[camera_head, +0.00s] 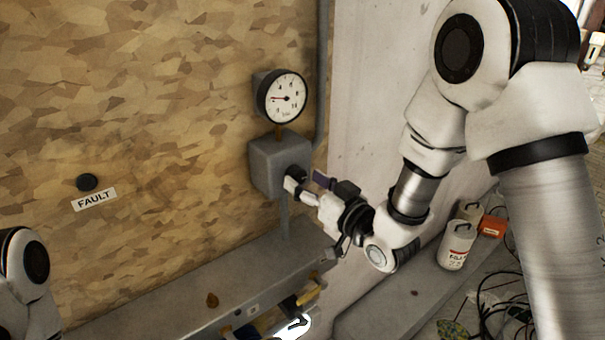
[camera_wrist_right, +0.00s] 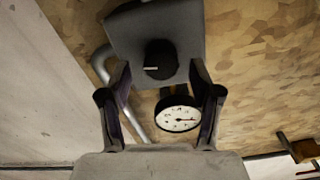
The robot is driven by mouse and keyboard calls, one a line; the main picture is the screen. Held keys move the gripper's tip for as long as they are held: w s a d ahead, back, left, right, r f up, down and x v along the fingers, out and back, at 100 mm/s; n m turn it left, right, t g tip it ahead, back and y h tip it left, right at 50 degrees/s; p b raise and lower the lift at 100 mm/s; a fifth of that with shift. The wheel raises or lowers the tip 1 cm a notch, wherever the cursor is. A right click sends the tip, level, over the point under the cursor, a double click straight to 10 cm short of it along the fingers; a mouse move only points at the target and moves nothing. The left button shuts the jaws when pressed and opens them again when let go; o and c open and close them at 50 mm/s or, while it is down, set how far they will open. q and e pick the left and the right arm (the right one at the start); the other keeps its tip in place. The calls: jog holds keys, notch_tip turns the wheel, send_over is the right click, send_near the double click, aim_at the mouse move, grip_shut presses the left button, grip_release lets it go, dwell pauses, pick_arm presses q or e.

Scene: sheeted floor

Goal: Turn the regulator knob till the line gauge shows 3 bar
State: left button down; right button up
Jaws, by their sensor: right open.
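Contact cannot be told. My left gripper is out of view.
A black button (camera_head: 87,183) sits above a FAULT label (camera_head: 94,199) on the chipboard wall. A grey pipe (camera_head: 321,70) runs up beside the box. A grey ledge (camera_head: 180,305) lies below. White canisters (camera_head: 456,246) and cables stand at the lower right.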

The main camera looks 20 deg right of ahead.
jog(key=shift+x, duration=0.9)
jog(key=shift+s+r, duration=0.15)
jog(key=shift+s, duration=0.25)
jog(key=shift+w+d, duration=0.1)
jog(key=c, duration=1.1)
jog(key=shift+f+m+b, duration=0.25)
jog(key=shift+m+b, duration=0.3)
jog(key=shift+m, duration=0.55)
jog(key=shift+c, duration=0.2)
jog(key=m, duration=0.3)
jog(key=shift+r, duration=0.1)
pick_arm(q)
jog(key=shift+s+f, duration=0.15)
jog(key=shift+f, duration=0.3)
pick_arm(e)
jog(key=o, duration=1)
jog(key=shift+o, duration=0.7)
jog(key=shift+w, duration=0.15)
